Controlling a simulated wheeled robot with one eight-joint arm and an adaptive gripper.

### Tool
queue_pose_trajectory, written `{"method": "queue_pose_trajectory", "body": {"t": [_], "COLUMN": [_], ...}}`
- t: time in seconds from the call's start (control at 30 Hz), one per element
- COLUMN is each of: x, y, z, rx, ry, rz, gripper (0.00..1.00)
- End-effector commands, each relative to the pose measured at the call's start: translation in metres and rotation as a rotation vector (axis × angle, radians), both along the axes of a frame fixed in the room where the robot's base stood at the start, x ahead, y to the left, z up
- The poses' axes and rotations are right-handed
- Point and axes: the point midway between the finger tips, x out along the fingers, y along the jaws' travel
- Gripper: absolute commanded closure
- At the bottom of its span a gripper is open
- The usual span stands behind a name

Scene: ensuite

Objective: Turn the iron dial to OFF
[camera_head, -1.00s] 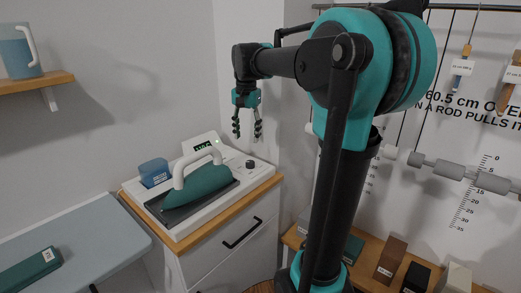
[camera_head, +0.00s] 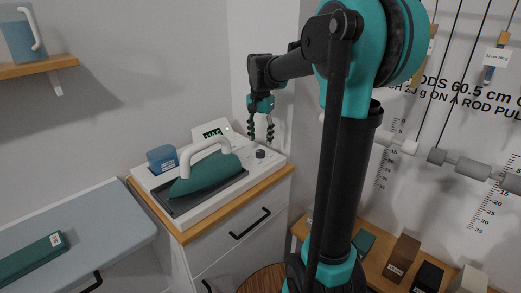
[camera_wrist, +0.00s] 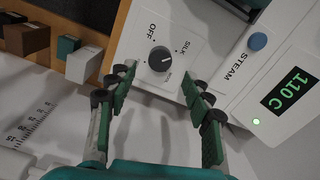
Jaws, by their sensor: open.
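The iron dial (camera_head: 260,154) is a small dark knob on the right end of the white iron station (camera_head: 187,213). In the wrist view the dial (camera_wrist: 160,59) sits on a white plate with OFF and SILK labels around it and a third label too small to read. A pale mark shows on the knob; where it points is hard to tell. My gripper (camera_head: 261,138) is open and empty, pointing down just above the dial. In the wrist view its fingertips (camera_wrist: 160,77) lie either side of the dial's near side, apart from it.
The green iron (camera_head: 207,177) with a white handle rests on the station. A display (camera_wrist: 290,90) reads 110 C, near a blue STEAM button (camera_wrist: 257,41). A blue container (camera_head: 161,158) stands at the back left. A grey ironing surface (camera_head: 90,225) is at left.

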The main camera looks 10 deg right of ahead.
Motion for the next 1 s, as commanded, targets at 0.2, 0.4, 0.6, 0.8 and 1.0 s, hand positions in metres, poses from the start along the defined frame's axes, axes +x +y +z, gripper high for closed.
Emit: {"method": "queue_pose_trajectory", "body": {"t": [0.2,0.4,0.6,0.8,1.0], "x": [0.001,0.000,0.000,0.000,0.000], "y": [0.000,0.000,0.000,0.000,0.000], "z": [-0.036,-0.052,-0.055,-0.055,-0.055], "rx": [0.000,0.000,0.000,0.000,0.000], "ry": [0.000,0.000,0.000,0.000,0.000], "rz": [0.000,0.000,0.000,0.000,0.000], "gripper": [0.49,0.49,0.49,0.58,0.83]}}
